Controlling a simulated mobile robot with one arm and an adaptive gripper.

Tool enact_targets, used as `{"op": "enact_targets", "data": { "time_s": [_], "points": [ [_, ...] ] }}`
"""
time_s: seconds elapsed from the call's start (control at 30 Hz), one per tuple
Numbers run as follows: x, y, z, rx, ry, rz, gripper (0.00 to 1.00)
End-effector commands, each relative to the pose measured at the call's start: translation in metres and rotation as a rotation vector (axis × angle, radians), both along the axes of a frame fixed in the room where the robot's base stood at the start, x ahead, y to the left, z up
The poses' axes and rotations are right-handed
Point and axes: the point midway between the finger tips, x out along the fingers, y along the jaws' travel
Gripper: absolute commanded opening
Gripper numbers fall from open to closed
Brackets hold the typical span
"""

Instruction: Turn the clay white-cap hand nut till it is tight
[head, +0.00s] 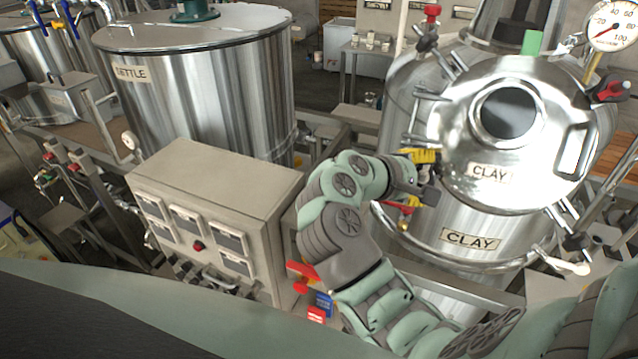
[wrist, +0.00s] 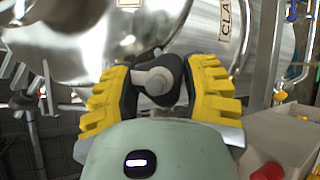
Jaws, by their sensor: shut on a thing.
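The clay tank's round steel lid (head: 530,165) faces forward, with several hand nuts around its rim. My gripper (head: 424,184) is at the left side of this lid. In the wrist view its two yellow-padded fingers (wrist: 160,92) are shut on a dark hand nut (wrist: 172,67) with a pale grey-white round end (wrist: 157,81). The fingers sit on either side of the nut. In the head view the fingers and wrist largely hide this nut. Another nut (head: 578,267) with a whitish end stands at the lid's lower right. How tight either nut is cannot be seen.
A red-capped nut (head: 432,13), a green-capped nut (head: 533,42) and another red-capped nut (head: 612,89) stand along the rim. A gauge (head: 612,27) is at the upper right. A beige control box (head: 215,195) stands left of my arm, before the kettle tank (head: 195,90).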

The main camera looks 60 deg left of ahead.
Motion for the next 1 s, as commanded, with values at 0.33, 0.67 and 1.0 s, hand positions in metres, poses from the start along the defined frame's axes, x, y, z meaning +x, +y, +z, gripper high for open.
{"op": "enact_targets", "data": {
  "time_s": [0.33, 0.67, 1.0],
  "points": [
    [0.0008, 0.0012, 0.0004, 0.24, 0.149, -0.172, 0.13],
    [0.0012, 0.0002, 0.0016, 0.419, 0.26, -0.306, 0.13],
    [0.0013, 0.0002, 0.0013, 0.513, 0.314, -0.374, 0.12]
  ]
}}
